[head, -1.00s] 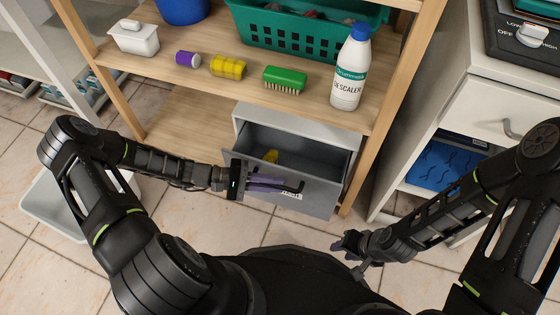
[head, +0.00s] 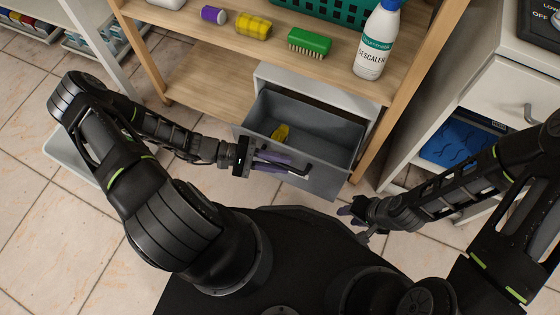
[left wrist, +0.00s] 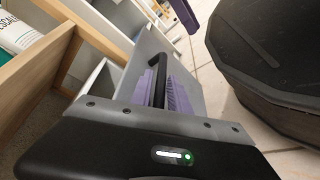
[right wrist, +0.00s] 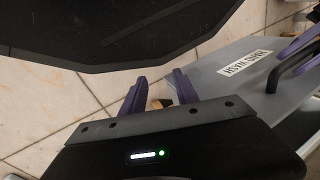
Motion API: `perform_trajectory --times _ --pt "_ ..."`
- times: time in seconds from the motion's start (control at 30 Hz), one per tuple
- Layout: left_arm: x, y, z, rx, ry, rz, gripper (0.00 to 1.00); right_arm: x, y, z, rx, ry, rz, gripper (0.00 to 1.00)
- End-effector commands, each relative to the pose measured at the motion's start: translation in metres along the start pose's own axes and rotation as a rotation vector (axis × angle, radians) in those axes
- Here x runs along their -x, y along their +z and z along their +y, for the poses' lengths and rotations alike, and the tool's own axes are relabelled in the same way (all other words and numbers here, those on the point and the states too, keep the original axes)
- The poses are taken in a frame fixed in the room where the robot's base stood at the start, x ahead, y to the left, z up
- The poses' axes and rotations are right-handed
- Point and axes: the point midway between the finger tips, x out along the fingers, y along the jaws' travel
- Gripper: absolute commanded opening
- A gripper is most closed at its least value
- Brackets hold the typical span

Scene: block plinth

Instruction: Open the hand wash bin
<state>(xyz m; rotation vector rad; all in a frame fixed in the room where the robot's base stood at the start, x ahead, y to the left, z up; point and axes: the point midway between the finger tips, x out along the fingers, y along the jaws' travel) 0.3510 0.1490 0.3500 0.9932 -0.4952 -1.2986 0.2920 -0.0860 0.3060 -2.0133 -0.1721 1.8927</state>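The hand wash bin (head: 262,128) is a grey drawer under the wooden shelf. It is pulled out, and a yellow item (head: 281,133) lies inside. Its front carries a HAND WASH label, readable in the right wrist view (right wrist: 243,66), and a black bar handle (left wrist: 158,72). My left gripper (head: 285,163) is at the drawer front, its purple fingers closed around the handle. My right gripper (head: 350,213) hangs right of the drawer front, apart from it. In the right wrist view its fingers (right wrist: 160,92) are spread, with nothing held.
A descaler bottle (head: 376,45), green brush (head: 309,42), yellow roll (head: 253,26), purple-and-white item (head: 214,15) and green basket (head: 330,8) stand on the shelf above. A white cabinet (head: 485,85) is at right. Tiled floor lies below the drawer.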

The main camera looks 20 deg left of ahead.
Motion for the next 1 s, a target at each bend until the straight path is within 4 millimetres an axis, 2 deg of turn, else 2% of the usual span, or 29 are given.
perform_trajectory --times 0.27,0.37,0.7,0.83,1.0 --pt "0.005 -0.001 0.0 0.0 -0.001 0.002 0.22 0.001 0.0 -0.001 0.0 0.0 0.0 0.36" --pt "0.015 -0.001 0.0 0.001 -0.001 0.003 0.22 0.003 0.0 -0.002 0.001 -0.001 -0.001 0.36" --pt "0.068 -0.001 0.001 0.0 -0.001 0.004 0.22 0.01 0.003 -0.006 0.004 -0.004 -0.007 0.36" --pt "0.077 0.0 0.0 0.001 0.0 0.001 0.22 0.011 0.003 -0.007 0.005 -0.004 -0.008 0.36" --pt "0.079 0.0 0.0 0.001 0.0 0.0 0.22 0.011 0.003 -0.007 0.005 -0.004 -0.008 0.36"
